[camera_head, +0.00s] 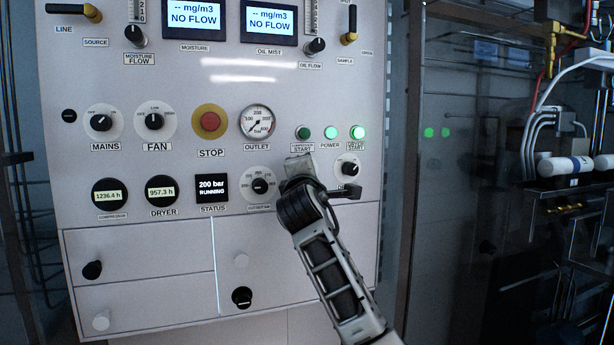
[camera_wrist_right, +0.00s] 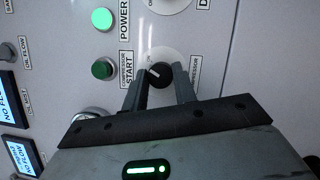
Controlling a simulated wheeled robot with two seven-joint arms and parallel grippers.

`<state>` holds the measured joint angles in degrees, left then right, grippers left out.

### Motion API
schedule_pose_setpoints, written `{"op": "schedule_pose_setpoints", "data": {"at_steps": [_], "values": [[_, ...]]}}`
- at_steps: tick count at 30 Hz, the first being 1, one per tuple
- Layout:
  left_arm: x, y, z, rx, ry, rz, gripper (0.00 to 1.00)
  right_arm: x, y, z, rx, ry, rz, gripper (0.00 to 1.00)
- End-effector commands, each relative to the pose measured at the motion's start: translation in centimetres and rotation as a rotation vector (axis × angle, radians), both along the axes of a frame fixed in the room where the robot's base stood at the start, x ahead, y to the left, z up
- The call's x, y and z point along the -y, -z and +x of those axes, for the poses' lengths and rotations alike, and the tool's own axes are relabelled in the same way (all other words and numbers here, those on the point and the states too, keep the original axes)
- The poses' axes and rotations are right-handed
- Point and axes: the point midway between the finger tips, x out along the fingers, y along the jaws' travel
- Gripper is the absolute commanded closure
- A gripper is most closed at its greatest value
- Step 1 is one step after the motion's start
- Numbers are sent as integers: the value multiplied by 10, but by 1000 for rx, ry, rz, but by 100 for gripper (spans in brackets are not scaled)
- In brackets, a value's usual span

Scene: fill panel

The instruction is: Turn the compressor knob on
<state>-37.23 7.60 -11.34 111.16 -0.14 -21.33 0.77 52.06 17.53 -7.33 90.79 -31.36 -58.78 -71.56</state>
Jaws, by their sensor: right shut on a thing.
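The compressor knob (camera_wrist_right: 158,74) is black with a white pointer line on a round white dial plate. In the right wrist view it sits between the fingertips of my right gripper (camera_wrist_right: 162,80), which are closed on its sides. The pointer line slants in that view. In the head view my right gripper (camera_head: 299,168) is against the lower right of the panel (camera_head: 225,90) and hides the knob. The green compressor start light (camera_head: 303,132) above it is dimmer than the power light (camera_head: 331,132). My left gripper is not in view.
The dryer knob (camera_head: 349,169) is close to the right of my gripper. The status screen (camera_head: 211,188) reads 200 bar, running. The red stop button (camera_head: 210,121) and outlet gauge (camera_head: 257,122) are up and left. Drawers (camera_head: 140,255) lie below; a dark glass cabinet stands to the right.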

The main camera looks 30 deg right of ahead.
Motion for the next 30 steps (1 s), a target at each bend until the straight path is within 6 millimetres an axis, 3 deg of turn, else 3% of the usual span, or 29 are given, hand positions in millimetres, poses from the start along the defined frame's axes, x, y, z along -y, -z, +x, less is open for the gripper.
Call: {"op": "schedule_pose_setpoints", "data": {"at_steps": [12, 30], "values": [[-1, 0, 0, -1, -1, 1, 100, -1, -2, 0, 57, -2, 233, 95], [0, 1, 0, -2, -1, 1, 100, -1, -2, 0, 70, -2, 284, 95]]}}
